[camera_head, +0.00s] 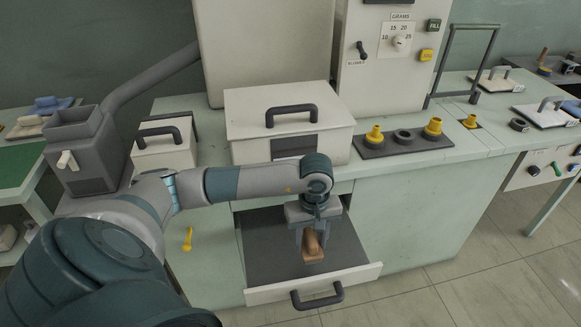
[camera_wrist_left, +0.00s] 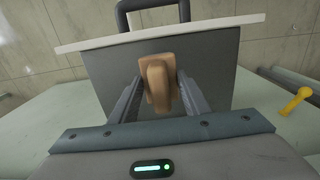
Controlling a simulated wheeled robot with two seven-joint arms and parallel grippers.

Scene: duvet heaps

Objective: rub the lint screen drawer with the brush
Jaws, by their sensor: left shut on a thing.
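The lint screen drawer (camera_head: 273,262) is pulled out from the front of the pale green cabinet. It has a dark grey inside, a white front and a dark handle; it also shows in the left wrist view (camera_wrist_left: 110,68). My left gripper (camera_head: 312,246) points down over the drawer and is shut on the wooden brush (camera_head: 314,250). The brush also shows between the fingers in the left wrist view (camera_wrist_left: 158,82). Its underside is hidden, so I cannot tell whether it touches the drawer floor. My right gripper is not in view.
A white lidded box (camera_head: 289,112) stands on the counter above the drawer. A dark tray (camera_head: 403,142) with yellow and dark knobs sits to its right. A yellow lever (camera_head: 187,238) is on the cabinet front left of the drawer. The tiled floor (camera_head: 470,280) at right is clear.

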